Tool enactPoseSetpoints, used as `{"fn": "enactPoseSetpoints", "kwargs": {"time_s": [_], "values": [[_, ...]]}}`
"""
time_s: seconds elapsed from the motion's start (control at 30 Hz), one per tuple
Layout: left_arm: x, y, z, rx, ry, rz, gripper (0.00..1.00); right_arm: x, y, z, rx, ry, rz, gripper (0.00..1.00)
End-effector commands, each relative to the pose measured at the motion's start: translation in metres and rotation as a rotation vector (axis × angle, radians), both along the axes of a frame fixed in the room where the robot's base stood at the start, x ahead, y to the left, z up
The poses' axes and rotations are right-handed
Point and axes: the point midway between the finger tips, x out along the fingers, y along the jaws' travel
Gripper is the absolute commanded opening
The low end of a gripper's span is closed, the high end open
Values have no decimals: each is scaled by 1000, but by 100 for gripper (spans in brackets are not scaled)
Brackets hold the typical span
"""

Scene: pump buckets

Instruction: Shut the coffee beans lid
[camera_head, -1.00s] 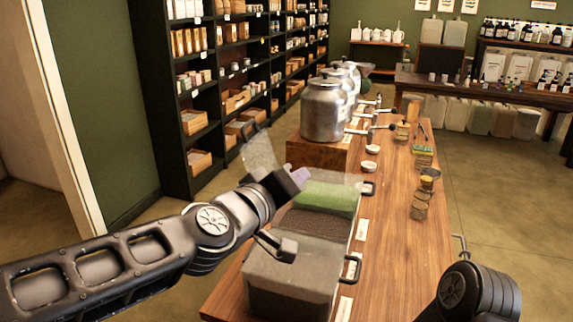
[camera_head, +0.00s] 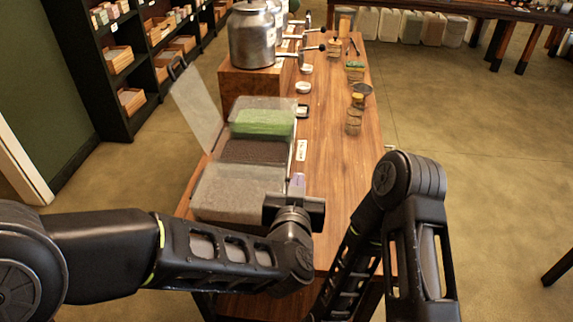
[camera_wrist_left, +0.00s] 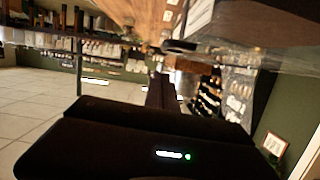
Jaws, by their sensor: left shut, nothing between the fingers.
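The coffee beans bin (camera_head: 250,151) is the middle clear bin, with dark brown contents. Its clear lid (camera_head: 196,103) stands open, tilted up and leaning out to the left, with a dark handle at its top. My left gripper (camera_head: 297,184) is shut and empty at the right front corner of the nearest bin, on the opposite side from the raised lid and apart from it. Its dark fingers (camera_wrist_left: 160,92) also show in the left wrist view, with no lid between them. My right arm comes in from the right and runs down; its gripper is out of view.
A green-filled bin (camera_head: 263,122) sits behind, and a greyish covered bin (camera_head: 235,192) in front. A metal canister (camera_head: 252,38) stands on a wooden block at the back. Jars (camera_head: 354,120) and small white dishes (camera_head: 303,87) stand on the wooden table (camera_head: 335,165). Shelves line the left.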

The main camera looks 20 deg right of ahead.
Motion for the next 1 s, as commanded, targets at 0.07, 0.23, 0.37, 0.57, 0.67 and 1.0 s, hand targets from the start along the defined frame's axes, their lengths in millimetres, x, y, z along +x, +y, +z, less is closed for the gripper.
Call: {"fn": "enactPoseSetpoints", "kwargs": {"time_s": [0.07, 0.23, 0.37, 0.57, 0.67, 1.0], "values": [[-1, -3, -15, 44, -17, -1, 0, 0, 0, -7, 0, 0, 0, 40], [-2, -5, -30, 108, -43, 1, 0, 0, 0, -11, 0, -1, 0, 40], [-2, -5, -36, 133, -53, 1, 0, 0, 0, -13, 0, -1, 0, 40], [-2, -5, -39, 144, -53, 0, 0, 0, 0, -13, 0, -1, 0, 40], [-2, -5, -40, 145, -50, 1, 0, 0, 0, -13, 0, -1, 0, 40], [1, -3, -35, 146, -45, 0, 0, 0, 0, -7, 0, -1, 0, 40]]}}
